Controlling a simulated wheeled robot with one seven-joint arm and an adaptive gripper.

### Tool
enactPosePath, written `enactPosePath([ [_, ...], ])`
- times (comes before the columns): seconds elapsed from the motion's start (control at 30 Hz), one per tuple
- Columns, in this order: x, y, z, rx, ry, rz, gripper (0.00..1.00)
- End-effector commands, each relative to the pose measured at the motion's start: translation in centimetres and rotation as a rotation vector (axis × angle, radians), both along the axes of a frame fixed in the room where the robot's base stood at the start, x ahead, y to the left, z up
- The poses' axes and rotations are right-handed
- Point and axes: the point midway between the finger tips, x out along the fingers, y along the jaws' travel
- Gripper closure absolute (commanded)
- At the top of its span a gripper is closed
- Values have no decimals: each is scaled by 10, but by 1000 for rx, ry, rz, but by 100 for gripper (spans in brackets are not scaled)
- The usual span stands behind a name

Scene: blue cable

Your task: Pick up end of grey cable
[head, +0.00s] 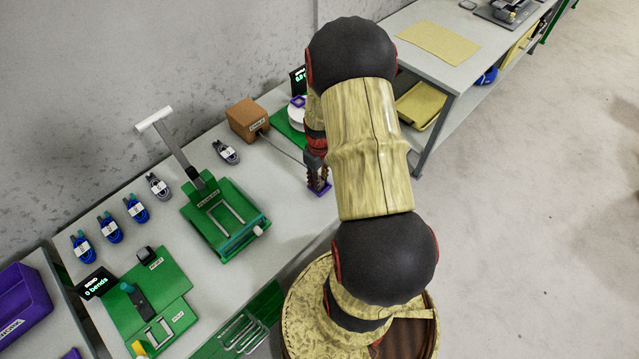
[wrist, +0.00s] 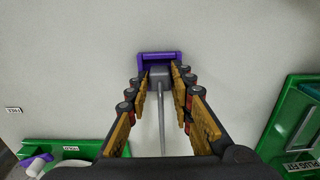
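The grey cable (wrist: 162,120) runs in the wrist view up to a grey block-shaped end (wrist: 159,76). This end sits against a purple holder (wrist: 159,57) on the pale table. My gripper (wrist: 160,72) is open, with one finger on each side of the cable end; a narrow gap seems to remain. In the head view, the cable (head: 286,148) runs from a brown box (head: 247,119) towards my gripper (head: 319,188), which is low over the purple holder (head: 324,190) near the table's front edge. The cable end is hidden there by my gripper.
A green press with a raised lever (head: 222,218) stands left of my gripper. Several coiled cables (head: 137,208) lie along the back. A green fixture (head: 150,295) is at the front left. A green plate with a white round part (head: 297,112) lies behind my arm.

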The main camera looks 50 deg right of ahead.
Motion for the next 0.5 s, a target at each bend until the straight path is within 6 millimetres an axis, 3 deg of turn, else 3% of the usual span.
enactPosePath([
  [0.3,0,0,0,0,0,0,96],
  [0.5,0,0,0,0,0,0,96],
])
